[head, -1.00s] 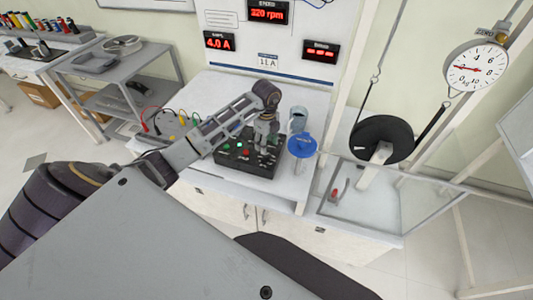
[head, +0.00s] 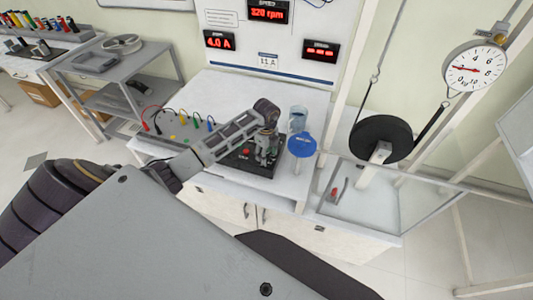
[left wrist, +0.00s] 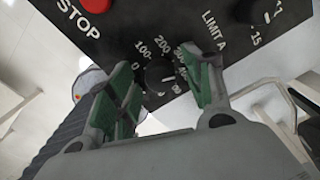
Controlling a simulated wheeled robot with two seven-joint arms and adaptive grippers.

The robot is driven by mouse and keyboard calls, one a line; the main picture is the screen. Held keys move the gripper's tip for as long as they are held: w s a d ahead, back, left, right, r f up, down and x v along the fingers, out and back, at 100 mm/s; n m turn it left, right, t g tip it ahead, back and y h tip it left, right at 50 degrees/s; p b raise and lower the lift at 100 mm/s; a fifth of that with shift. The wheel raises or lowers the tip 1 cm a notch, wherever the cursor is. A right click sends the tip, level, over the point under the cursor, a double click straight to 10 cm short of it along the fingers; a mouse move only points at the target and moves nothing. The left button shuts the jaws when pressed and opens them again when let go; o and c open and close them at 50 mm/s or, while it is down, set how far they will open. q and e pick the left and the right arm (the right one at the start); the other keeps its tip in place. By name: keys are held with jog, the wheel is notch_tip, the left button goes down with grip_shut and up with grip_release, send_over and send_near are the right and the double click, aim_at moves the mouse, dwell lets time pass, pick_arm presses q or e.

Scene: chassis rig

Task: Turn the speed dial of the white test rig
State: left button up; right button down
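The speed dial (left wrist: 160,76) is a small black knob with a white mark on a dark panel, ringed by numbers from 0 past 200. It sits between the two green-padded fingers of my left gripper (left wrist: 156,84) in the left wrist view. The fingers stand apart, with small gaps visible beside the dial. In the head view my left gripper (head: 266,152) points down over the black control box (head: 253,163) on the white bench, and hides the dial. My right gripper is not in view.
In the wrist view a red STOP button (left wrist: 96,4) and a LIMIT A knob (left wrist: 262,10) flank the dial. The speed display (head: 268,11) appears to read 320 rpm.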

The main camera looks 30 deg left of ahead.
pick_arm(q)
jog(key=c, duration=1)
